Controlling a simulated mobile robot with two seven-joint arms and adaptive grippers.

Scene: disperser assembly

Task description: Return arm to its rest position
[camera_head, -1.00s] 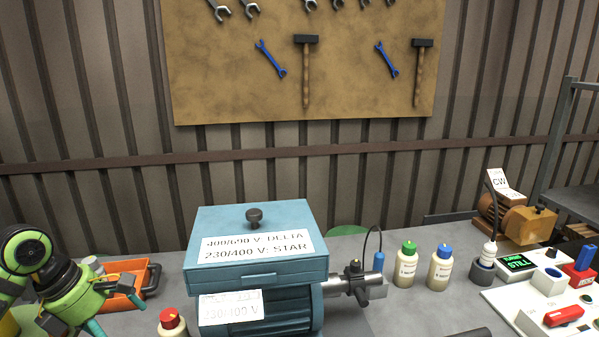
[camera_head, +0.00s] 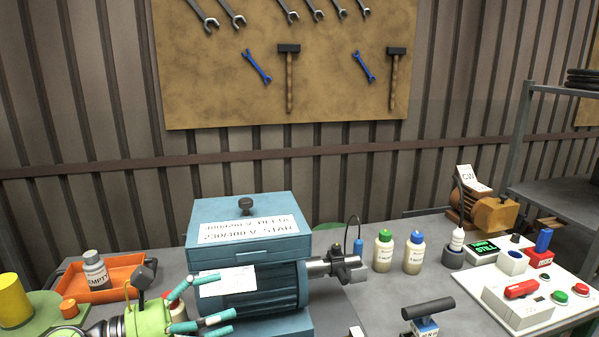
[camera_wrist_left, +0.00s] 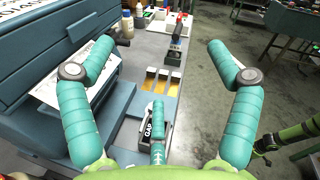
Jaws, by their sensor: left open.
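My left gripper (camera_head: 205,303) has teal jointed fingers and a green palm. In the head view it is in front of the blue motor (camera_head: 262,290), at its lower left, with its fingers pointing right. In the left wrist view the gripper (camera_wrist_left: 160,62) has its two outer fingers spread wide, with a third finger low between them. Nothing is held between them. The motor's blue side and white label lie close beside the left finger in that view. My right gripper does not show in the head view.
An orange tray (camera_head: 121,292) with an EMPTY bottle (camera_head: 95,270) stands at left, near a yellow cylinder (camera_head: 13,300). Bottles (camera_head: 384,251) and a white control panel (camera_head: 545,297) stand at right. A CAP-labelled holder (camera_wrist_left: 149,130) lies below the gripper. Open floor (camera_wrist_left: 205,50) is beyond the table edge.

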